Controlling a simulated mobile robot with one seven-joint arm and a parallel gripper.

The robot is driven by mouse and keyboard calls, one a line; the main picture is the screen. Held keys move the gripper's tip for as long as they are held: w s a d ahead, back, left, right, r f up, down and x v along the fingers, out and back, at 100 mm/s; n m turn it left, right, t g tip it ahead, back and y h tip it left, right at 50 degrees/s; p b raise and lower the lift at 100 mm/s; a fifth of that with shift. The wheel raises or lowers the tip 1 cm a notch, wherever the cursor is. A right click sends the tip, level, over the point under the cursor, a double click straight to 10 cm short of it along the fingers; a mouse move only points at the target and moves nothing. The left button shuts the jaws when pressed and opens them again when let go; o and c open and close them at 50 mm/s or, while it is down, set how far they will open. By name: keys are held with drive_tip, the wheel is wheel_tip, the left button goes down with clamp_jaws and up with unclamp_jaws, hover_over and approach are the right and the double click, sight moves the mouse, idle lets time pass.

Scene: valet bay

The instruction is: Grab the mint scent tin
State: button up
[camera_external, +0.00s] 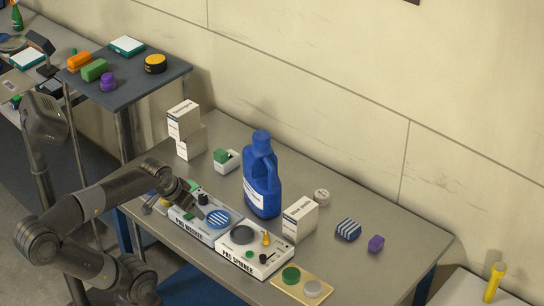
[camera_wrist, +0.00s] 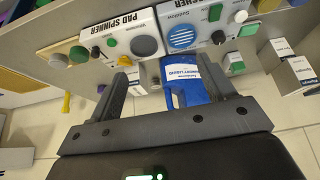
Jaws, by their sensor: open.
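A round green tin (camera_external: 291,275), which I take for the mint scent tin, sits on a tan tray (camera_external: 285,288) at the table's front right. A pale grey round tin (camera_external: 313,288) sits beside it. In the wrist view the green tin (camera_wrist: 78,54) is at the upper left, with the grey one (camera_wrist: 58,61) farther left. No label is readable on it. My gripper (camera_external: 170,207) is over the table's left part, by the pad washer, well left of the green tin. Its fingers (camera_wrist: 165,82) are apart with nothing held between them.
The pad washer (camera_external: 188,219) and pad spinner (camera_external: 267,264) stand between my gripper and the tray. A tall blue jug (camera_external: 262,190) and white boxes (camera_external: 300,218) stand behind. A striped block (camera_external: 348,229) and purple block (camera_external: 376,243) lie right. The table's right end is mostly clear.

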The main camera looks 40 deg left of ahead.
wheel_tip(320, 180, up, 5)
drive_tip(key=w+d+r, duration=0.1)
drive_tip(key=w+r, duration=0.2)
drive_tip(key=w, duration=0.7)
drive_tip(key=w+d+r, duration=0.2)
drive_tip(key=w+r, duration=0.2)
drive_tip(key=w, duration=0.6)
drive_tip(key=g, duration=0.1)
hover_over(321, 194)
drive_tip(key=s, duration=0.4)
wheel_tip(321, 194, down, 23)
drive_tip(key=shift+n, duration=0.3)
drive_tip(key=x, duration=1)
drive_tip(key=shift+f, duration=0.2)
drive_tip(key=shift+d, duration=0.1)
drive_tip(key=c, duration=1.1)
